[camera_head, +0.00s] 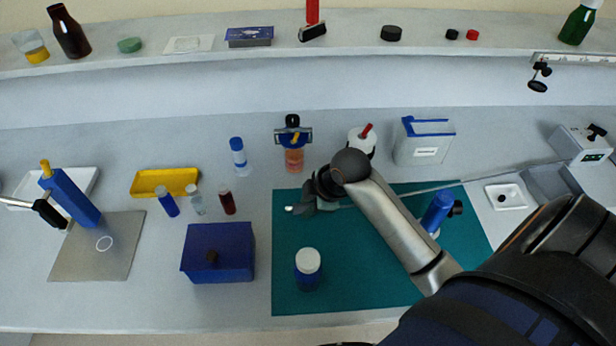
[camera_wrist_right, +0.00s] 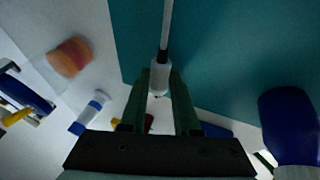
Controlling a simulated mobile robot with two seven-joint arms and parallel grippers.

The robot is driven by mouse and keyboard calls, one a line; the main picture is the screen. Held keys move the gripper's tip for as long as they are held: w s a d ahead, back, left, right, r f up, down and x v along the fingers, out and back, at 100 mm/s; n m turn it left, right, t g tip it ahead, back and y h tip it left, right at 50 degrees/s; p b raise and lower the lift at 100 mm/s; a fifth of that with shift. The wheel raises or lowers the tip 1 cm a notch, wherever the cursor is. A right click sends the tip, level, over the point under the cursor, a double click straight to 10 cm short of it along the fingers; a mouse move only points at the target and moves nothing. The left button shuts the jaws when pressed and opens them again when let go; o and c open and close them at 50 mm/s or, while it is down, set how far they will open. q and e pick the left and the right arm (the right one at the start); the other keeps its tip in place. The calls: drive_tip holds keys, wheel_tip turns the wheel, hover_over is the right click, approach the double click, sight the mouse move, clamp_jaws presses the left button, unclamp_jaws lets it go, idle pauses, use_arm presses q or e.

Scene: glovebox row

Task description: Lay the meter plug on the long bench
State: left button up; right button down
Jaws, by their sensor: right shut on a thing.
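The meter plug is a small pale grey-white piece on a thin grey lead. It shows in the right wrist view (camera_wrist_right: 160,78) between the fingers of my right gripper (camera_wrist_right: 158,95), which is shut on it. In the head view, my right gripper (camera_head: 312,203) is over the left part of the teal mat, partly hiding the plug (camera_head: 327,205). The lead runs right across the mat towards the meter (camera_head: 585,145). I cannot tell whether the plug touches the mat. The long bench (camera_head: 340,318) is pale grey.
The teal mat (camera_head: 380,290) lies on the bench. A blue bottle with a white cap (camera_head: 308,270) stands near its front left. A blue box (camera_head: 218,255), small vials (camera_head: 197,200) and an orange jar (camera_head: 294,160) stand nearby. Bare bench lies along the front edge.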

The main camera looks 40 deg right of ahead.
idle(0.4)
drive_tip(key=c, duration=0.6)
unclamp_jaws()
drive_tip(key=shift+o, duration=0.2)
drive_tip(key=v, duration=1.2)
drive_tip(key=shift+r, duration=0.2)
drive_tip(key=shift+s, duration=0.1)
